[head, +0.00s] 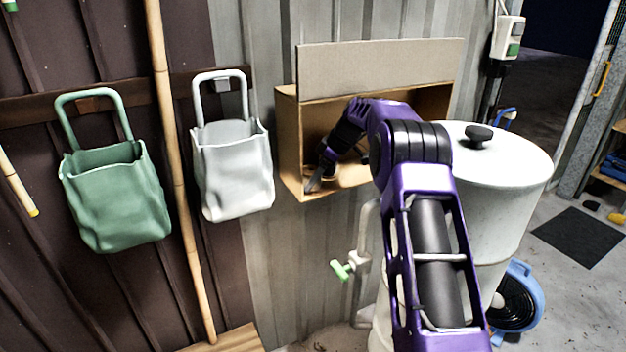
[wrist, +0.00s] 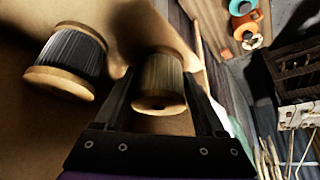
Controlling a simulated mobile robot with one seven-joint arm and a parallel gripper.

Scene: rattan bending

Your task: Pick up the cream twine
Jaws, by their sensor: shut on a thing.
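In the wrist view a spool of tan-brown, shadowed twine (wrist: 162,77) with pale wooden ends sits between the two dark fingers of my gripper (wrist: 160,84). My gripper is shut on this spool; its shade makes the exact colour hard to read, but it is the palest twine nearby. In the head view my gripper (head: 326,172) reaches into an open cardboard box (head: 288,140) on the wall. The spool itself is mostly hidden there by my arm and the box's shadow.
A spool of dark grey twine (wrist: 73,53) lies just left of the held one. A green bag (head: 115,200) and a white bag (head: 233,175) hang left of the box. A white lidded drum (head: 500,170) stands close below and right. A bamboo pole (head: 172,130) leans on the wall.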

